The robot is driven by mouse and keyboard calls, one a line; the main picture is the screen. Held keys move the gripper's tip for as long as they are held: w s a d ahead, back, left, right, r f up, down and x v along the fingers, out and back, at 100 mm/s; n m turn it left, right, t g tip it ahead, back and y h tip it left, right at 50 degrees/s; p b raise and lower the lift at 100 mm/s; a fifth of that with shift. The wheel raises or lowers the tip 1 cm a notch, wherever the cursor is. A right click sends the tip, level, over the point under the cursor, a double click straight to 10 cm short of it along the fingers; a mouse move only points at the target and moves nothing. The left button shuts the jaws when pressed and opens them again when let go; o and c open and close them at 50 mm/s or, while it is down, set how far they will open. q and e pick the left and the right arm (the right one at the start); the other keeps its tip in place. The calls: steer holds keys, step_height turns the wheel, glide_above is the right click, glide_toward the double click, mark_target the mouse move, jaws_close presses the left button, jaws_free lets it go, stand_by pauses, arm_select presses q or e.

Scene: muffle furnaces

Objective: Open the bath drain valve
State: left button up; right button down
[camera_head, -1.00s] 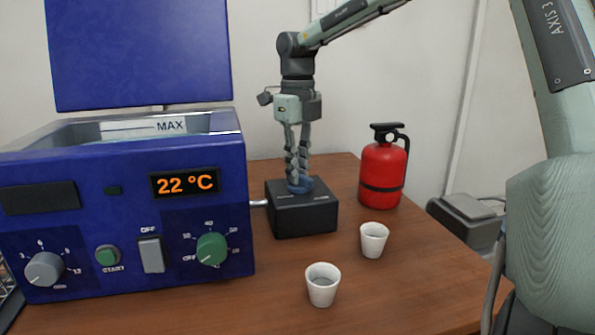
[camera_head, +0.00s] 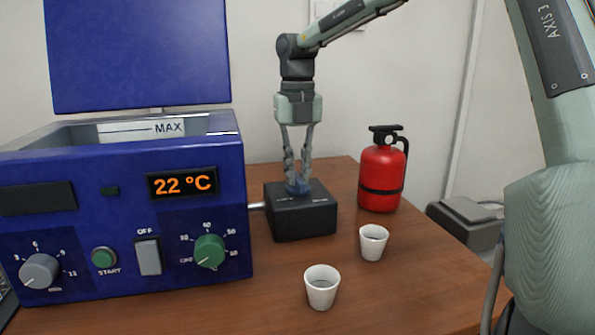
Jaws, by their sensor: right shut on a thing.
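The blue water bath (camera_head: 120,200) stands on the left of the table with its lid raised and its display reading 22 °C. A black drain box (camera_head: 301,219) sits to its right, joined to it by a short pale pipe (camera_head: 256,206). My left gripper is not in view.
Two white cups, a nearer one (camera_head: 321,287) and a farther one (camera_head: 373,242), stand in front of the box. A red extinguisher-like canister (camera_head: 382,170) stands to the right. A grey device (camera_head: 465,222) lies beyond the table's right edge.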

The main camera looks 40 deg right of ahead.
mark_target(298, 176)
stand_by(0.3)
steer(key=c, duration=1.5)
jaws_free()
steer(key=shift+c, duration=0.2)
steer(key=shift+r, duration=0.1)
step_height(298, 176, up, 12)
